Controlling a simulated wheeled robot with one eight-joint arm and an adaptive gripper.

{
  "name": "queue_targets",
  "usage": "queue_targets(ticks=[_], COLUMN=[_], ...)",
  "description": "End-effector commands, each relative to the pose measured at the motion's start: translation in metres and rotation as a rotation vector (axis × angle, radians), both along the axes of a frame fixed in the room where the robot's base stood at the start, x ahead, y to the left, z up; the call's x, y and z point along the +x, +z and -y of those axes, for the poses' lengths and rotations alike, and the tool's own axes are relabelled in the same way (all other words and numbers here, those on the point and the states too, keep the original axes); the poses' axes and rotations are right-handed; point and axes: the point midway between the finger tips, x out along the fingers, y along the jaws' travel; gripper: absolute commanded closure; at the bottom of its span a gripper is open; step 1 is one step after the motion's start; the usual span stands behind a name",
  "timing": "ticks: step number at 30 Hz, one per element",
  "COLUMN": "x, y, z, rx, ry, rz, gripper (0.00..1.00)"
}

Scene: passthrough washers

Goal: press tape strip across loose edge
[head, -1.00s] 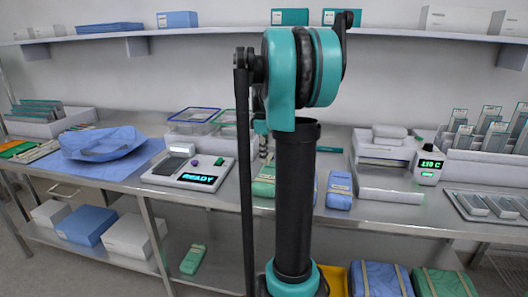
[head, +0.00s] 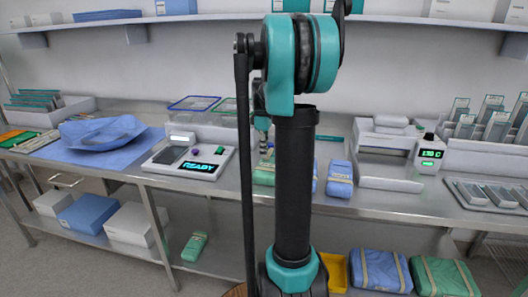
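A blue wrapped bundle (head: 100,132) with raised folds lies on a flat blue sheet (head: 55,162) at the left of the steel bench. I cannot pick out a tape strip or a loose edge at this size. A green wrapped pack (head: 263,176) and a blue wrapped pack (head: 340,185) lie at the bench's middle; my arm partly covers the green one. My arm stands upright through the middle of the view. Only a small part of its far end shows behind the upright link, above the green pack; the fingertips are hidden.
A white device with a READY display (head: 205,167) sits left of my arm, before clear bins (head: 198,104). A white sealer-like machine (head: 385,140) and a small display unit (head: 429,154) stand right. A metal tray (head: 465,195) is far right. Boxes and packs fill the lower shelf.

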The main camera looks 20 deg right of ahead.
Motion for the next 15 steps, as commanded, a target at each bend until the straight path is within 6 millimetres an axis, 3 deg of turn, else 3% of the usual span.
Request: queue_targets(ticks=[2, 9, 15], x=[0.0000, -0.0001, -0.0001], y=[0.0001, 0.0001, 0.0001], z=[0.0000, -0.0001, -0.0001], rx=[0.000, 0.000, 0.000], ry=[0.000, 0.000, 0.000], rz=[0.000, 0.000, 0.000], gripper=[1.00, 0.71, 0.71])
